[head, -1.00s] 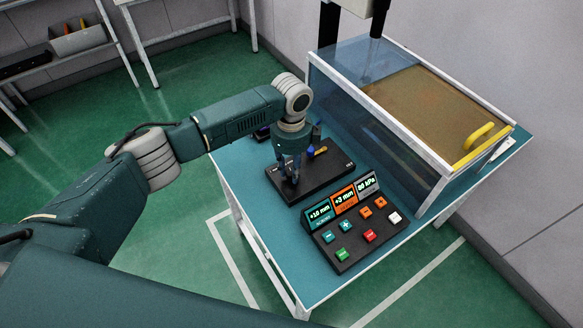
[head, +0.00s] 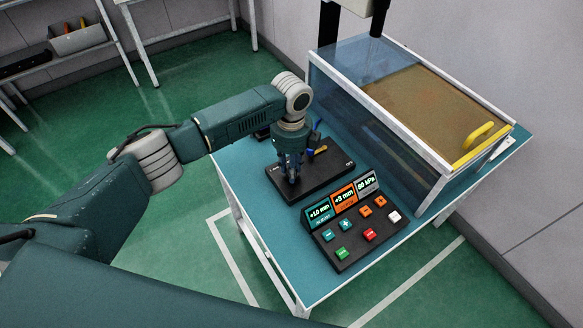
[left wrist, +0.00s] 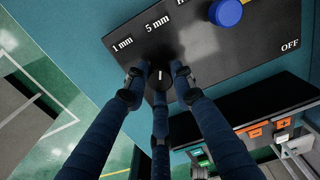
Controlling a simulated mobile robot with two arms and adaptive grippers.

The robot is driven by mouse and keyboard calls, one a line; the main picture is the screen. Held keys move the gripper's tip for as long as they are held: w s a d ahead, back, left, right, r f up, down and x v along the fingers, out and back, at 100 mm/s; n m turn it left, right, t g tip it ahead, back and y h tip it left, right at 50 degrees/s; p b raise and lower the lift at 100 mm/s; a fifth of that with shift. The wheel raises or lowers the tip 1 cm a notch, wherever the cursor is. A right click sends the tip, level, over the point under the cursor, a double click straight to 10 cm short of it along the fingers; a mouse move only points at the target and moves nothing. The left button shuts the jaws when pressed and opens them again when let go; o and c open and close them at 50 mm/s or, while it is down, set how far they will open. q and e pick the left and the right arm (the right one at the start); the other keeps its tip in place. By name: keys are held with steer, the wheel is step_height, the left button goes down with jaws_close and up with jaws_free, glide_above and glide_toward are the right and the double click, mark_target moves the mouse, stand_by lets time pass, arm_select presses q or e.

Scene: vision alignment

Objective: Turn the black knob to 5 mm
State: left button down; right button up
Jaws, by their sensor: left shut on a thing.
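The black knob (left wrist: 160,78) is in the left wrist view, on a black panel (left wrist: 262,40) with white labels. It carries a short white mark that points up the picture, roughly toward the "5 mm" label (left wrist: 157,24). The "1 mm" label (left wrist: 122,45) is to its left. The fingers of my left gripper (head: 292,179) are closed around the knob and hide most of its rim. In the head view the gripper points down onto the panel and the knob is hidden. My right gripper is not in view.
A blue knob (left wrist: 227,12) sits on the same panel, near an "OFF" label. A control box (head: 352,258) with coloured buttons and small displays stands in front on the teal table (head: 258,215). A glass-walled case (head: 355,95) with a yellow handle is behind.

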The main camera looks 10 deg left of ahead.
arm_select(q)
steer(key=shift+w+a+r, duration=0.15)
steer(key=shift+w+r, duration=0.05)
steer(key=c, duration=1.5)
jaws_free()
steer(key=shift+o, duration=0.2)
steer(key=shift+s+f, duration=0.1)
step_height(320, 180, up, 12)
